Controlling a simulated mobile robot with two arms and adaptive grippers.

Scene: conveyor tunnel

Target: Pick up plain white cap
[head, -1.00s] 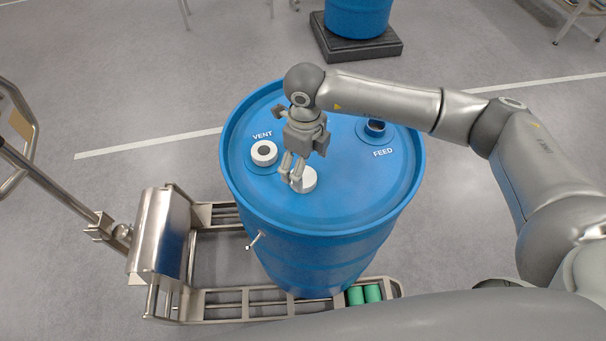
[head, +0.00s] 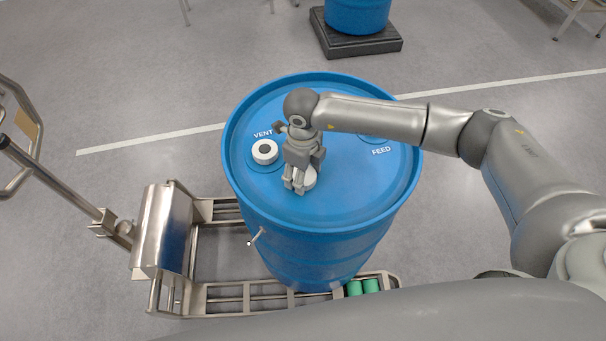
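The plain white cap (head: 311,179) lies on the blue drum's lid (head: 350,185), toward the near side of its middle. It is partly hidden by my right gripper (head: 297,188). My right gripper points down at the cap, with its fingers over the cap's left part. I cannot tell whether the fingers touch the cap or how far apart they are. A second white cap with a dark centre (head: 265,151) sits at the VENT port, left of the gripper. My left gripper is not in view.
My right arm crosses over the drum from the right and hides most of the FEED port. The drum stands on a metal trolley (head: 245,298) with a handle at left (head: 60,178). Another blue drum (head: 357,15) stands on a dark base behind.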

